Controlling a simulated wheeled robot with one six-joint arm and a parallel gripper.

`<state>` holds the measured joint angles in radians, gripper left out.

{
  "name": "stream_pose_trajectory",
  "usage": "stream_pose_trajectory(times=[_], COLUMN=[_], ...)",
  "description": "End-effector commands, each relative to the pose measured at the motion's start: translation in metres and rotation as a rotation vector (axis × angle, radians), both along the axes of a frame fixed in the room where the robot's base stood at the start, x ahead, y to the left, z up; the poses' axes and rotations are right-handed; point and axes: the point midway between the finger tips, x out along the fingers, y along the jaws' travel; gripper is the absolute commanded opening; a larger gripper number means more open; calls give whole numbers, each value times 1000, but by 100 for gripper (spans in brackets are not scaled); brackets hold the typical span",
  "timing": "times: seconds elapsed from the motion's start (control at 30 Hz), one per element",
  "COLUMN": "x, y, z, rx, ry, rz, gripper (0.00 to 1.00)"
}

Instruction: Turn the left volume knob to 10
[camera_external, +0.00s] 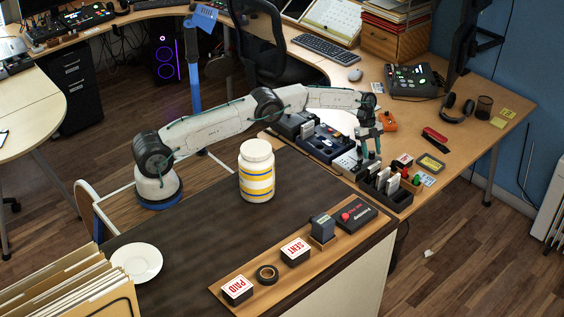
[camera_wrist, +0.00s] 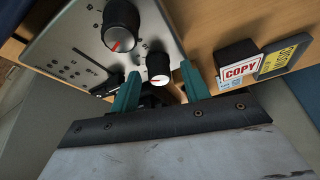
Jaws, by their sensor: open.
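A silver panel (camera_wrist: 75,45) with printed scales fills the upper left of the wrist view. It carries a large black knob (camera_wrist: 121,25) with a silver face and red pointer, and a smaller similar knob (camera_wrist: 158,68). I cannot tell which is the left volume knob, and the scale numbers are too small to read. My gripper (camera_wrist: 161,80) is open, its teal fingers apart on either side of the smaller knob; whether they touch it is unclear. In the external view my gripper (camera_external: 369,153) points down by the silver device (camera_external: 347,163), partly hiding it.
A COPY stamp (camera_wrist: 240,71) and a yellow-labelled item (camera_wrist: 284,57) lie right of the fingers. In the external view, a black organizer (camera_external: 386,196) stands close in front of my gripper and a dark blue device (camera_external: 325,143) lies left. An orange item (camera_external: 388,122) lies behind.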

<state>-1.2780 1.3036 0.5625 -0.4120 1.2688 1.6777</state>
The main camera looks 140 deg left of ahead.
Motion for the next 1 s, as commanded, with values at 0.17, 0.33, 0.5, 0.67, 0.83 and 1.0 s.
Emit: stream_pose_trajectory(times=[0.17, 0.33, 0.5, 0.67, 0.83, 1.0], x=[0, 0, 1, 1, 3, 3], y=[-3, -4, -5, -6, -6, -7], z=[1, 1, 0, 0, 0, 0], rx=[-1, 0, 1, 2, 2, 1], ry=[2, 2, 2, 3, 2, 3], rz=[186, 432, 655, 839, 1009, 1162], gripper=[47, 47, 47, 47, 47, 47])
